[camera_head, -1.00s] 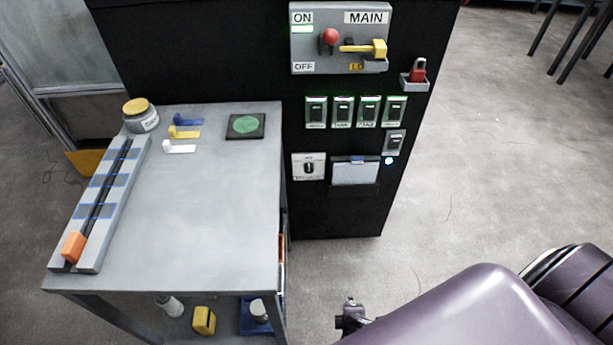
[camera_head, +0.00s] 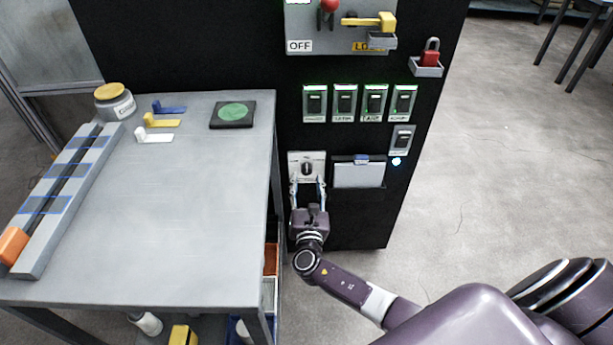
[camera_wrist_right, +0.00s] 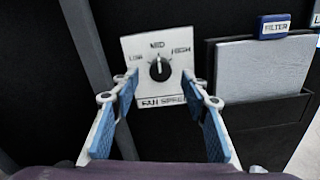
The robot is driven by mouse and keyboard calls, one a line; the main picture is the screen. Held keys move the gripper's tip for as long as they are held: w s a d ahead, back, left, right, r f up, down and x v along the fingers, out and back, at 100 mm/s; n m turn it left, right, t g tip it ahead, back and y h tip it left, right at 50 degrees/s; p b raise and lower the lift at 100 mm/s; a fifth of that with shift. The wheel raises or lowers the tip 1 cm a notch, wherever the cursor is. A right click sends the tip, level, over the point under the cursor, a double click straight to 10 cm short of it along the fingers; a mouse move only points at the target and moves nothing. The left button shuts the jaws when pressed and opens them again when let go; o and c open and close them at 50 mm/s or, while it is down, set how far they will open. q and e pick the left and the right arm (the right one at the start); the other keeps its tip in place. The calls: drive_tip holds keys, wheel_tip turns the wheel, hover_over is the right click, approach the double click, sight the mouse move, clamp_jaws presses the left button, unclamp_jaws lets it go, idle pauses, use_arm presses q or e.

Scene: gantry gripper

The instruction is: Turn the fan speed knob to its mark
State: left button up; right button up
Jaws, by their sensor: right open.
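The fan speed knob (camera_head: 307,168) is a small black dial on a white plate (camera_head: 295,174) on the front of the black cabinet. In the right wrist view the knob (camera_wrist_right: 160,69) has a white pointer line aimed up, near MID. LOW is marked to its left and HIGH to its right. My right gripper (camera_head: 307,186) is open just below the knob. In the right wrist view its blue-padded fingers (camera_wrist_right: 160,85) stand apart on both sides of the plate's lower part, with nothing between them held. My left gripper is out of view.
A filter slot (camera_head: 358,173) sits right of the knob plate. Several rocker switches (camera_head: 344,101) and the main lever panel (camera_head: 340,42) are above. The grey table (camera_head: 200,200) stands close on the left. Floor right of the cabinet is clear.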

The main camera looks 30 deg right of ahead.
sight(307, 172)
drive_tip(key=shift+b+x, duration=0.3)
drive_tip(key=shift+x, duration=1.55)
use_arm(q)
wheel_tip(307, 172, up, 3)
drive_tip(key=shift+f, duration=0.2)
